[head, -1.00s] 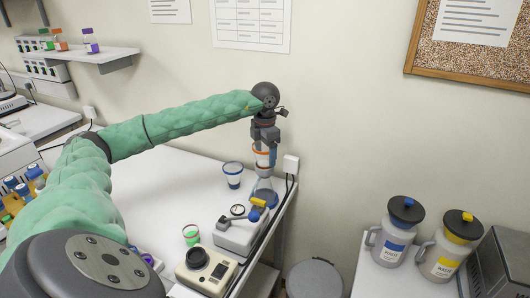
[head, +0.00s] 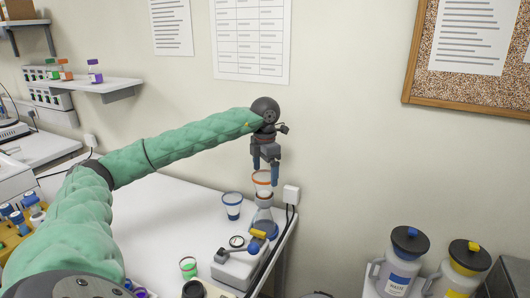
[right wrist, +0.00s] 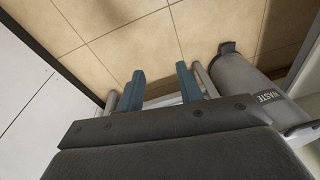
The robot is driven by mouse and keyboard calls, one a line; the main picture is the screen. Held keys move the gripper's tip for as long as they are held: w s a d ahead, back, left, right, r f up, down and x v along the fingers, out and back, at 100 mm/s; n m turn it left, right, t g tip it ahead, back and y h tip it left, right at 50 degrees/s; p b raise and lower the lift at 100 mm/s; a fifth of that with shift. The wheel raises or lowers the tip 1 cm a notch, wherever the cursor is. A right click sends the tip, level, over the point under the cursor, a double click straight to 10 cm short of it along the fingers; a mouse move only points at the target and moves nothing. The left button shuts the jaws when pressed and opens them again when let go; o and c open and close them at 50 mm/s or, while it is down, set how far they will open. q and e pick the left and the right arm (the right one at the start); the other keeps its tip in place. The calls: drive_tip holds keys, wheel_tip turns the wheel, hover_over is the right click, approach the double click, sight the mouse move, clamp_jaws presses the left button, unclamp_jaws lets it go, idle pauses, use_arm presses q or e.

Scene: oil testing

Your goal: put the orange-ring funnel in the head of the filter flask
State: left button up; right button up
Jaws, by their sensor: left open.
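The orange-ring funnel (head: 261,188) is a pale cup with an orange rim. It sits upright on the head of the filter flask (head: 264,224) near the table's right back edge; the exact seat of its stem is too small to tell. My left gripper (head: 265,172) is open, pointing down just above the funnel, its blue fingers apart around the rim area and holding nothing visible. My right gripper (right wrist: 160,85) shows in the right wrist view with its blue fingers apart and nothing between them, over tan floor tiles.
A blue-rimmed funnel (head: 232,208) stands left of the flask. A grey-white device with a blue and yellow valve (head: 240,264) is in front, and a green-filled cup (head: 188,268) is farther left. Waste jugs (head: 398,278) stand at right. A white wall box (head: 291,195) is close beside the flask.

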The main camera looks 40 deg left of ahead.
use_arm(q)
wheel_tip(320, 180, up, 6)
drive_tip(key=shift+b, duration=0.8)
drive_tip(key=shift+r, duration=0.85)
use_arm(e)
wheel_tip(320, 180, up, 9)
drive_tip(key=shift+a, duration=0.2)
drive_tip(key=shift+s, duration=0.1)
use_arm(q)
drive_tip(key=shift+r, duration=0.1)
